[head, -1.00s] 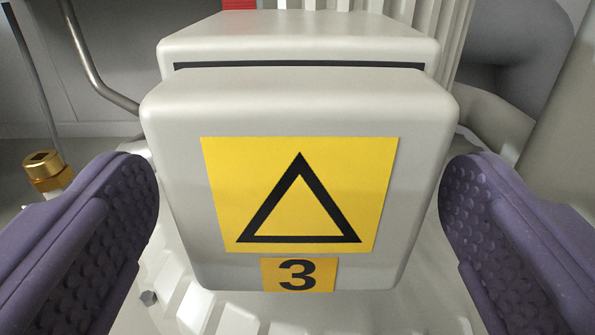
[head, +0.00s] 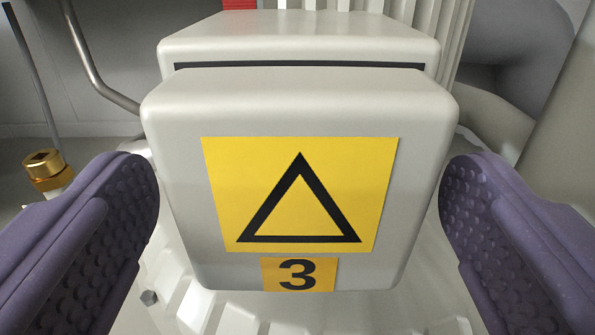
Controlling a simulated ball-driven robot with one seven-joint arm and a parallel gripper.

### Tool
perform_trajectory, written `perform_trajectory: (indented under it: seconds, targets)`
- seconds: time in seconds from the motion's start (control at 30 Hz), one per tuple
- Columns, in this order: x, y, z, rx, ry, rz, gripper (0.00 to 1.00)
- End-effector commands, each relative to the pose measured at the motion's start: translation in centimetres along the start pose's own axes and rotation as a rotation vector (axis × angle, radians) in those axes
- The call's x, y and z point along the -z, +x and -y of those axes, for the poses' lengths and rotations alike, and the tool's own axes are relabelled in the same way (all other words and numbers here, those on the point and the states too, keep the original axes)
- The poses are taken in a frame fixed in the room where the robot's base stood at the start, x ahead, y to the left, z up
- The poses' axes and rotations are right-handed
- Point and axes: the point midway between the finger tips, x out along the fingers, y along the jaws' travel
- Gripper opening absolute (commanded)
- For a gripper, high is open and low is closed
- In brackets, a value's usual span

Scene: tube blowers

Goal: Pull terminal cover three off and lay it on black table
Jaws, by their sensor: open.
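Terminal cover three (head: 300,105) is a light grey box with rounded edges, a yellow triangle label and a yellow label with the number 3. It fills the middle of the head view, with a dark seam line between it and the grey box part (head: 300,45) behind. My gripper (head: 300,205) is open, with one purple padded finger on each side of the cover. The black table is not in view.
A brass fitting (head: 45,170) stands at the left, outside the left finger. A bent metal pipe (head: 90,65) runs at the upper left. Ribbed grey casing (head: 430,35) and a large rounded grey body (head: 520,55) are behind at the right.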

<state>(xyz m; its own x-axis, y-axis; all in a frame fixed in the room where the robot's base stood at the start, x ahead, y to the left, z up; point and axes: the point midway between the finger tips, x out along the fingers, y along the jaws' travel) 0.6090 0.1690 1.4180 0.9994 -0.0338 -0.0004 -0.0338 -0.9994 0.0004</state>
Motion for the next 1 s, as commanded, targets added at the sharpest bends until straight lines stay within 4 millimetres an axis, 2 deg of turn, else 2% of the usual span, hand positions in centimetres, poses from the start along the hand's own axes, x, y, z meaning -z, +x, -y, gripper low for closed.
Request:
perform_trajectory:
  seconds: [0.07,0.3,0.37,0.4,1.0]
  targets:
    - [0.0,0.0,0.0,0.0,0.0,0.0,0.96]
    - [0.0,0.0,0.0,0.0,0.0,0.0,0.4]
    - [0.0,0.0,0.0,0.0,0.0,0.0,0.27]
    - [0.0,0.0,0.0,0.0,0.0,-0.001,0.23]
    - [0.0,-2.0,0.0,0.0,0.001,0.0,0.23]
